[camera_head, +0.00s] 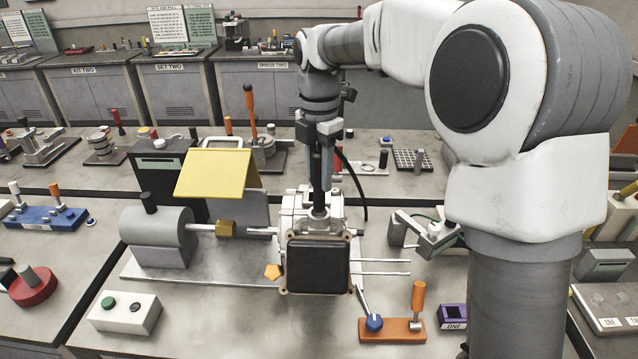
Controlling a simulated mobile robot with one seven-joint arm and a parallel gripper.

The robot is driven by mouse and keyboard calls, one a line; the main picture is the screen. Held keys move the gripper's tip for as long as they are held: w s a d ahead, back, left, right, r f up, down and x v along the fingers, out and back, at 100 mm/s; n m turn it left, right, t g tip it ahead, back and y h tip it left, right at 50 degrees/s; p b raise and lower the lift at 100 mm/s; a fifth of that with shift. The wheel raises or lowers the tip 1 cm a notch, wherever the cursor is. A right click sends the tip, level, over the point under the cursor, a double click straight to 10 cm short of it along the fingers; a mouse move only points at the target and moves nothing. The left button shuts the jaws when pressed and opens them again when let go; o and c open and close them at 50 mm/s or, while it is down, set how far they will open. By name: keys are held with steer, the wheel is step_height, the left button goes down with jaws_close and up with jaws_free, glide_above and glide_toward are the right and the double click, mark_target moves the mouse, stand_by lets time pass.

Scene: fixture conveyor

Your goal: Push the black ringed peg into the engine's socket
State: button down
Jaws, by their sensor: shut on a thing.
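The engine (318,266) is a grey metal block with a black square front cover, standing in the middle of the bench fixture. My gripper (320,183) points straight down over the top of the engine. It is shut on a dark, slim upright thing, which looks like the black peg (319,209). The lower end of the peg is at the engine's top, just behind the black cover. The socket is hidden, so I cannot tell how deep the peg sits. Its ring is too small to make out.
A grey motor (158,237) with a shaft and a yellow raised guard (217,172) stand left of the engine. Metal rods (385,261) stick out to its right. An orange-handled lever (417,304) stands in front right. Bare bench lies front left of centre.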

mark_target(319, 189)
steer(key=shift+f, duration=0.15)
steer(key=shift+f+b, duration=0.8)
steer(key=shift+f, duration=0.65)
steer(key=shift+f, duration=0.35)
stand_by(0.6)
steer(key=shift+c, duration=2.2)
jaws_free()
